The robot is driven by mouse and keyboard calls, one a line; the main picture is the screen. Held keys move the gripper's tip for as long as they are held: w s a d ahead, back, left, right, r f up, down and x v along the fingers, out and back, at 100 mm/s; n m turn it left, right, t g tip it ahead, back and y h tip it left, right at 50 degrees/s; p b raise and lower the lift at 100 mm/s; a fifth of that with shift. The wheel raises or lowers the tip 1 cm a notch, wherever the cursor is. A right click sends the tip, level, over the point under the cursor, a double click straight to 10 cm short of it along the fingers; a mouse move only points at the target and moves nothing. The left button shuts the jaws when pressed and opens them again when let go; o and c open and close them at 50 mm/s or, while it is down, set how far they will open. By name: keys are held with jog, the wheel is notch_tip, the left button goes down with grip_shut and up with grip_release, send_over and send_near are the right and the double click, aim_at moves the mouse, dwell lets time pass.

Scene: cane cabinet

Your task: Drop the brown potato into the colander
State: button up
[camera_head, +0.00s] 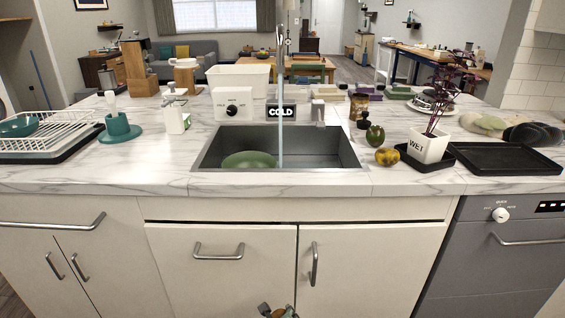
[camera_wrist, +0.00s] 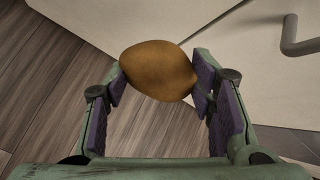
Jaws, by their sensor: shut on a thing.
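The brown potato (camera_wrist: 157,70) is held between the purple-padded fingers of my gripper (camera_wrist: 161,82) in the wrist view. The gripper is low, in front of the cabinet doors, with wood floor beneath. A round green vessel (camera_head: 249,160) sits in the sink, well above and beyond my gripper. It looks like the colander, but no holes can be made out.
The sink (camera_head: 335,150) is set in a marble counter (camera_head: 150,172), and a tall faucet stream crosses its middle. A dish rack (camera_head: 50,135) stands at left. Fruits (camera_head: 387,157), a potted plant (camera_head: 430,146) and a black tray (camera_head: 505,158) stand at right. Cabinet handles (camera_head: 218,252) stick out below.

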jog(key=f, duration=0.4)
jog(key=shift+w+d+f, duration=0.2)
jog(key=shift+w, duration=0.1)
notch_tip(320, 180, down, 3)
jog(key=b, duration=0.3)
